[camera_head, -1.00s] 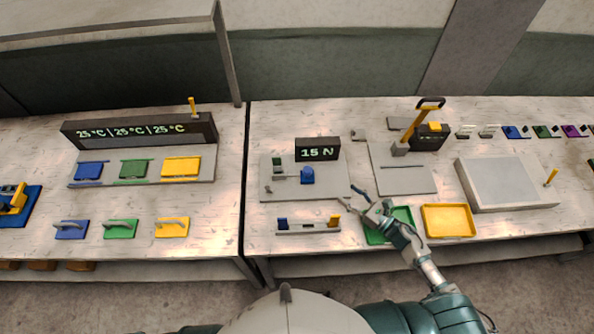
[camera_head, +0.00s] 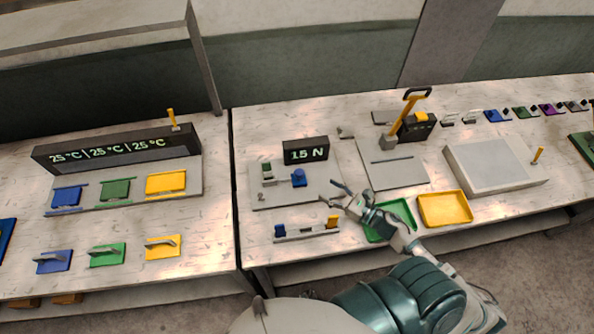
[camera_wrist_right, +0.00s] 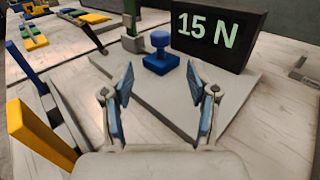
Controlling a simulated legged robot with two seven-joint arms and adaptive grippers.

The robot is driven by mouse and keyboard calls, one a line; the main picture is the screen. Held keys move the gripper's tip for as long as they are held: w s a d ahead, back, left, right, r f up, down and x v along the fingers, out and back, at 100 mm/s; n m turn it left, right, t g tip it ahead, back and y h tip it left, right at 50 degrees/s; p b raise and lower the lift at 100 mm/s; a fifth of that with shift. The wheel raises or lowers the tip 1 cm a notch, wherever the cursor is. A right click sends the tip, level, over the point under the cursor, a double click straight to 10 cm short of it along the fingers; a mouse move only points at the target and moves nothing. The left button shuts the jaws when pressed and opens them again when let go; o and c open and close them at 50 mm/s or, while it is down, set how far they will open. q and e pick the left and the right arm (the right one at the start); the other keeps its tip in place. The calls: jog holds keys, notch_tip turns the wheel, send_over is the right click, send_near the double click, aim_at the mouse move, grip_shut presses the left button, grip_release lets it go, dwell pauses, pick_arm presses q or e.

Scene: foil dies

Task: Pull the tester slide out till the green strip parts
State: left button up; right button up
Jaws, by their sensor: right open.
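The tester is a light grey plate (camera_head: 320,188) with a black display (camera_head: 306,151) reading 15 N at its back edge. A blue slide block (camera_head: 299,179) with a round knob stands on the plate; it is also in the right wrist view (camera_wrist_right: 160,58). A small fixture with green (camera_head: 267,170) stands left of the block; in the wrist view a green part (camera_wrist_right: 133,43) shows behind the left finger. I cannot make out a separate green strip. My right gripper (camera_head: 336,191) is open and empty, right of the block, with the block ahead between its fingers (camera_wrist_right: 160,85). My left gripper is out of view.
A bar with blue and yellow ends (camera_head: 306,232) lies in front of the plate. A green tray (camera_head: 398,208) is under my right forearm, with a yellow tray (camera_head: 446,208) beside it. A grey plate with a yellow-handled lever (camera_head: 405,110) stands to the right.

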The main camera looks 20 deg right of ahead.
aim_at(298, 172)
jog(key=p+x, duration=0.2)
jog(key=x, duration=1)
jog(key=shift+a, duration=0.1)
jog(key=shift+w+a, duration=0.2)
jog(key=shift+d, duration=0.15)
